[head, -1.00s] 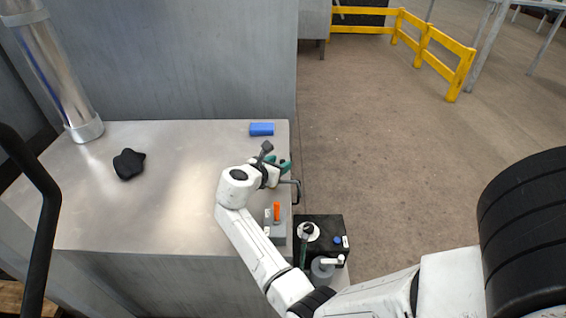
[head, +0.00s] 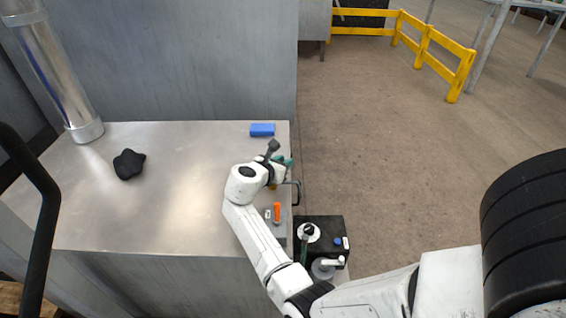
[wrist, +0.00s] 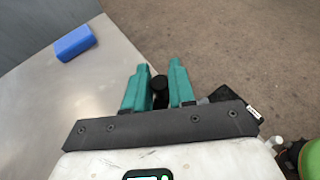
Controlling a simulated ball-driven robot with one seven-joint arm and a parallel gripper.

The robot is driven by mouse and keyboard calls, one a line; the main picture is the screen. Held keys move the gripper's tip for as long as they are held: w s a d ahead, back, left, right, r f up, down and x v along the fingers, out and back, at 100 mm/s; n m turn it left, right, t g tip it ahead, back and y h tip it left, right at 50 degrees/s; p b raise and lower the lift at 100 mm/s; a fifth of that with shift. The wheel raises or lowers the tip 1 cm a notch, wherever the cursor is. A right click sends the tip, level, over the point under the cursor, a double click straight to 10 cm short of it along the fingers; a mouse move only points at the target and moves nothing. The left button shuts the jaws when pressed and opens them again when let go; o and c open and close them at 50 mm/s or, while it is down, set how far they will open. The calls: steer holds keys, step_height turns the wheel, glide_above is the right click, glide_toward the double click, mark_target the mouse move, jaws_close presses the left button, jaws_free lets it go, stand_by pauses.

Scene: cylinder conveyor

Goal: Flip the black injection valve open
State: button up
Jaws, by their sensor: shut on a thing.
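My gripper (head: 287,162) is over the right edge of the metal tabletop (head: 175,215). In the wrist view its two teal fingers (wrist: 157,88) are shut on a black round-ended piece (wrist: 160,83), which looks like the black injection valve's lever. The fingers and wrist hide most of it, so I cannot tell how far it is turned. A black bent rod (head: 298,190) shows at the table's edge just below the gripper in the head view. A grey block with an orange lever (head: 277,212) stands nearer on the tabletop, beside my arm.
A blue block (head: 262,130) lies at the back right of the tabletop. A black lumpy object (head: 129,164) lies at the left, near a shiny vertical pipe (head: 62,75). A black box (head: 338,232) with fittings stands right of the table. The floor beyond is clear up to yellow rails (head: 440,48).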

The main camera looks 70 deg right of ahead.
jaws_close()
steer(key=shift+g, duration=0.3)
steer(key=m+g, duration=0.2)
steer(key=y, duration=0.1)
steer(key=shift+s+a+m+g, duration=0.3)
steer(key=shift+s+m+g, duration=0.1)
steer(key=shift+s+a+m+g+y+b, duration=0.15)
steer(key=shift+a+m+g+y+b, duration=0.25)
steer(key=shift+m+g, duration=0.35)
steer(key=shift+s+a+m+g+y+b, duration=0.1)
steer(key=shift+s+m+g+y+b, duration=0.1)
steer(key=shift+m+g+y, duration=0.45)
steer(key=shift+s+a+m+g+y+b, duration=0.15)
steer(key=shift+a+m+g+y+b, duration=0.15)
steer(key=shift+m+g, duration=0.55)
steer(key=o, duration=0.7)
jaws_free()
